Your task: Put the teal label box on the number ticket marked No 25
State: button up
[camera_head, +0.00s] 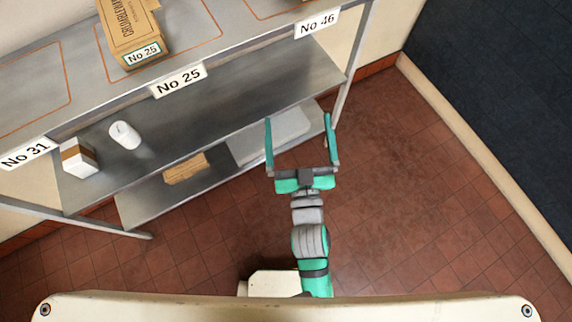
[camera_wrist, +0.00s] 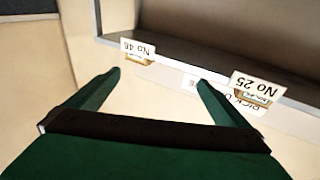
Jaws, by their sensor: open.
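A brown cardboard box (camera_head: 133,30) with a teal-edged label reading "No 25" stands on the top shelf, its upper end cut off by the picture edge. It stands in an orange-outlined bay, behind the white number ticket No 25 (camera_head: 178,81) on the shelf's front edge. The ticket also shows upside down in the wrist view (camera_wrist: 256,87), with a small brown patch by it. My gripper (camera_head: 297,120) is open and empty, in front of the shelf, right of the box and apart from it. Its two fingers also show in the wrist view (camera_wrist: 155,85).
Tickets No 31 (camera_head: 25,154) and No 46 (camera_head: 317,24) flank No 25 along the metal shelf (camera_head: 80,85). Lower shelves hold a white-and-brown box (camera_head: 79,158), a white cylinder (camera_head: 125,135) and a flat brown piece (camera_head: 186,168). The tiled floor (camera_head: 420,190) to the right is clear.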

jog(key=s+a+f+g, duration=0.1)
jog(key=s+f, duration=0.3)
jog(key=s, duration=0.3)
jog(key=s+a+f+g+h, duration=0.1)
jog(key=s+f, duration=0.3)
jog(key=s, duration=0.4)
jog(key=s+f+m+g+h, duration=0.1)
jog(key=s+f+g, duration=0.1)
jog(key=s, duration=0.5)
jog(key=shift+s+a+f, duration=0.15)
jog(key=shift+a+f, duration=0.25)
jog(key=shift+f, duration=0.5)
